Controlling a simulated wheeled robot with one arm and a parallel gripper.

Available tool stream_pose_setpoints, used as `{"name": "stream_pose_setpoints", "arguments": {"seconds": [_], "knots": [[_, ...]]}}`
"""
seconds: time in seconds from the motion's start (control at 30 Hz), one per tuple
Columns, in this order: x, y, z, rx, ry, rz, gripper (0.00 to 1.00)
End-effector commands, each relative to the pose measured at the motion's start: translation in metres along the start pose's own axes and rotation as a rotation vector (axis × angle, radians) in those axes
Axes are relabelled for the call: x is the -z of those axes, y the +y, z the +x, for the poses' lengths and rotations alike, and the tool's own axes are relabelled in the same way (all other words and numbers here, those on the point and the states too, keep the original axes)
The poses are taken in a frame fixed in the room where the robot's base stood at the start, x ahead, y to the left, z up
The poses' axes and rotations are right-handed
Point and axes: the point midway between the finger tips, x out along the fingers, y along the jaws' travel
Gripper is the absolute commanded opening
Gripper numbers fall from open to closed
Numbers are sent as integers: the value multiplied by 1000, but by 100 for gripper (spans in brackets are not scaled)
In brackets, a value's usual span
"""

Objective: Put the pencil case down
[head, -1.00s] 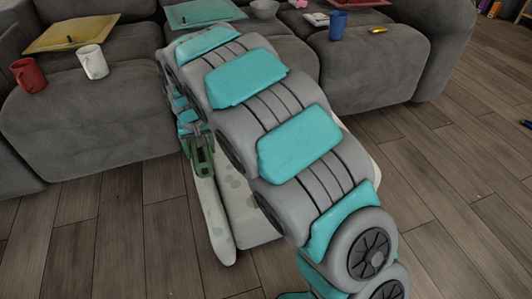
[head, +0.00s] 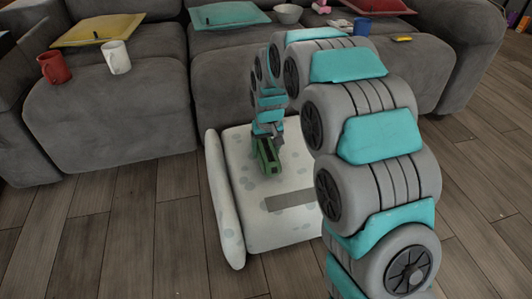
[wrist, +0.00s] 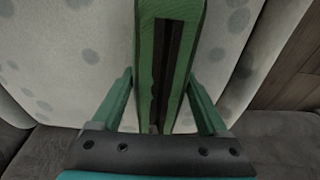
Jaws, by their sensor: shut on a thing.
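The green pencil case (head: 268,157) with a dark slot along its top is over the white spotted seat (head: 240,208). My gripper (head: 269,138) is shut on the pencil case and points down at it. In the wrist view the pencil case (wrist: 146,60) lies between the two green fingers of my gripper (wrist: 161,78), with the spotted surface (wrist: 65,60) behind it. I cannot tell whether the underside of the case touches the seat. My arm hides the right part of the seat in the head view.
A flat grey strip (head: 289,201) lies on the front of the seat. A grey sofa (head: 110,110) stands behind, with a red mug (head: 54,67), a white mug (head: 117,57), a blue cup (head: 361,27) and a bowl (head: 288,14) on it. Wooden floor (head: 130,240) is clear at front left.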

Motion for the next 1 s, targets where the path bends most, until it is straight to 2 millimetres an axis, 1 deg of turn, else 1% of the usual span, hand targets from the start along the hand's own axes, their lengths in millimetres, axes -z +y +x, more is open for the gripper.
{"name": "stream_pose_setpoints", "arguments": {"seconds": [0.03,0.1,0.43,0.47,0.63,0.87,1.0], "knots": [[-2,0,9,0,-1,0,11],[-2,0,13,0,1,0,11],[-2,0,14,0,2,0,11],[-1,0,14,0,3,0,80],[-1,0,14,0,3,0,99],[-1,0,14,0,3,0,100],[-1,0,10,0,3,0,100]]}}
